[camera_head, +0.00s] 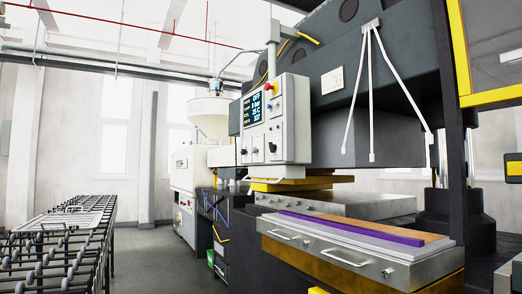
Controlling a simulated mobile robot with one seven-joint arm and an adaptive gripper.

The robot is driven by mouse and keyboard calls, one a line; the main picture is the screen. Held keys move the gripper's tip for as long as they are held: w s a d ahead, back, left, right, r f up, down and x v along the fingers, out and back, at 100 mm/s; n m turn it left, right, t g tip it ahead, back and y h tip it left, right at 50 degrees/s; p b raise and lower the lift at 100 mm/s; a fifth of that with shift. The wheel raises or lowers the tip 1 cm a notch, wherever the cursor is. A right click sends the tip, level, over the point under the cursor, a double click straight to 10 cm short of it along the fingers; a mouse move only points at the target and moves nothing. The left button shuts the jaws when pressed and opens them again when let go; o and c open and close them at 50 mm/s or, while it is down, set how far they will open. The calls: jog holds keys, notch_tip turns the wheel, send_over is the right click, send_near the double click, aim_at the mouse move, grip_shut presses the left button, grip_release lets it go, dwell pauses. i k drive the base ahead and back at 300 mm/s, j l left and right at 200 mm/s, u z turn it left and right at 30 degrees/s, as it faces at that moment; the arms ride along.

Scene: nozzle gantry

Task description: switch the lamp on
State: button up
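A light grey control panel (276,120) hangs from an arm in front of the large dark machine. Its display (253,109) is lit, and its top line appears to read OFF. A red knob (268,87) sits at the panel's upper edge, with small dark knobs or switches (272,147) lower on its face. Their exact settings are too small to tell. I cannot pick out a lamp for certain, nor which control belongs to it. My gripper is not in view.
A metal drawer-like block (370,262) with handles, topped by a purple strip (350,229), juts out at the front right. A roller conveyor (58,250) stands at the left. Grey floor (150,260) between the conveyor and the machine is clear. White rods (370,95) hang above the block.

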aim_at(272, 147)
jog(key=i+u, duration=0.15)
jog(key=i, duration=1.35)
